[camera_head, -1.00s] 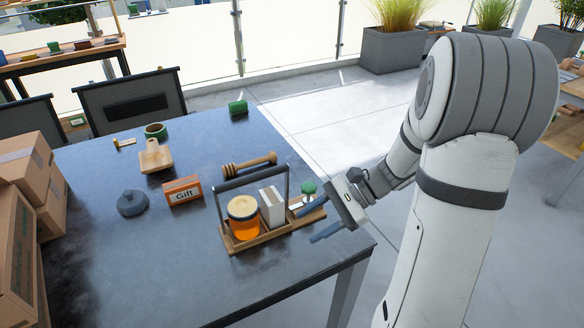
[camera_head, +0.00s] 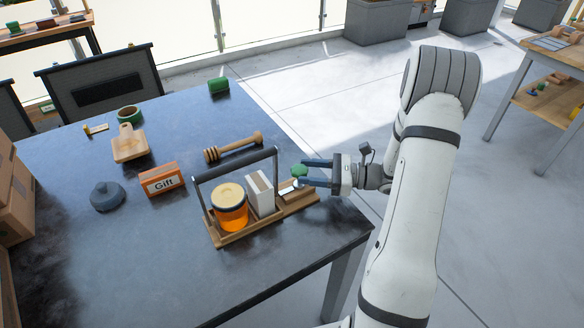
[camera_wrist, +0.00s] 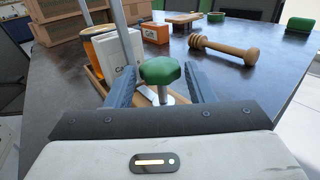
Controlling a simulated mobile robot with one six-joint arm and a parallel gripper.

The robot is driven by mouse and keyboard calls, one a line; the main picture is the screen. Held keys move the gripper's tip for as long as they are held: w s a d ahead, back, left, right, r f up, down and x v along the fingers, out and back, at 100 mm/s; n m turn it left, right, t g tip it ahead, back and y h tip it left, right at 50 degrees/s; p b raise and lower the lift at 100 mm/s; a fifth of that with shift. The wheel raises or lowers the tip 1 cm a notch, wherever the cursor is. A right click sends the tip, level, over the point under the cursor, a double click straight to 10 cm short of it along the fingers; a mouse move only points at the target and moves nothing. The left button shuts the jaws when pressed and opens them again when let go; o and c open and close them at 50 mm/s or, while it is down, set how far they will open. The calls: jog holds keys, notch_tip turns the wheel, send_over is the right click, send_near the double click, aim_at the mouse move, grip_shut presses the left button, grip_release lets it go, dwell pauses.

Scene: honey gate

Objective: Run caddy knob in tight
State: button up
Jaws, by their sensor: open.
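The wooden caddy (camera_head: 290,210) stands near the table's right front corner, with a dark arched handle, a honey jar (camera_head: 230,207) and a white box (camera_head: 260,193) in it. The green knob (camera_head: 299,171) stands on a metal stem at the caddy's right end. It also shows in the wrist view (camera_wrist: 160,70), with its pale stem below. My gripper (camera_head: 310,173) is open, its two blue fingers on either side of the knob. In the wrist view my fingers (camera_wrist: 165,92) flank the knob and stem, with a gap visible. Whether they touch it cannot be told.
A wooden honey dipper (camera_head: 233,147) lies behind the caddy. An orange Gift block (camera_head: 161,179), a dark grey lid-like piece (camera_head: 107,196) and a wooden scoop-like board (camera_head: 130,143) lie to the left. Cardboard boxes (camera_head: 15,200) stand at the left edge. The front of the table is clear.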

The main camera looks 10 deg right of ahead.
aim_at(292, 168)
jog(key=x, duration=0.5)
jog(key=c, duration=0.6)
jog(key=shift+c, duration=0.5)
